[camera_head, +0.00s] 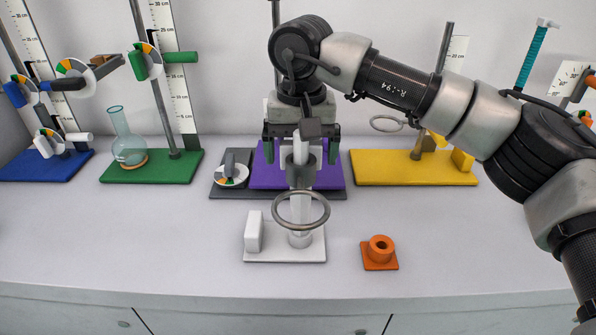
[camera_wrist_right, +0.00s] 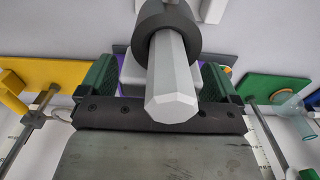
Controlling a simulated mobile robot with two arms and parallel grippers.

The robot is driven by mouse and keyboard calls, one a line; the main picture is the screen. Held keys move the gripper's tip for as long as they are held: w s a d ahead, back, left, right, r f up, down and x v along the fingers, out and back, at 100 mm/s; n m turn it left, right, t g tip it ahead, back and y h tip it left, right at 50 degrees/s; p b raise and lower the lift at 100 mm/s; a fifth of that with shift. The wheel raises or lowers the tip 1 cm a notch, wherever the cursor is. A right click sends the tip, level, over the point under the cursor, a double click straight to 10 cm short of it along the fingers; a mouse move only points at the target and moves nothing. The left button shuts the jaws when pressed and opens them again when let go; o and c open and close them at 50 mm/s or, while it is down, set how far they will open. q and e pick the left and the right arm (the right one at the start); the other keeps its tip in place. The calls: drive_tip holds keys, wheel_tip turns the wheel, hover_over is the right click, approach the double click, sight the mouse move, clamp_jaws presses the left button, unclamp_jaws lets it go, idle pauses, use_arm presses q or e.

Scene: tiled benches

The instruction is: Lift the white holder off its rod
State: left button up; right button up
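The white stand (camera_head: 285,255) is at the front middle of the bench, with a white block on its left side and a pale upright rod (camera_head: 300,208). The holder, with a grey ring (camera_head: 275,210) and a grey collar, is on this rod. In the right wrist view a dark collar (camera_wrist_right: 150,15) surrounds a pale faceted bar (camera_wrist_right: 172,100). My right gripper (camera_head: 302,150) points down around the holder's upper part. Its green-padded fingers are wide apart, one on each side, with gaps visible in the head view. My left gripper is out of view.
An orange socket on a small base (camera_head: 380,262) stands just right of the white stand. Behind are purple (camera_head: 265,180), yellow (camera_head: 400,170), green (camera_head: 130,172) and blue (camera_head: 30,168) stands, with rods and scales. A glass flask (camera_head: 128,145) is on the green base. The front left bench is clear.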

drive_tip(key=c, duration=0.9)
drive_tip(key=shift+r+p, duration=3.9)
drive_tip(key=shift+r, duration=0.8)
wheel_tip(320, 180, up, 8)
drive_tip(key=p, duration=0.6)
drive_tip(key=shift+p, duration=0.3)
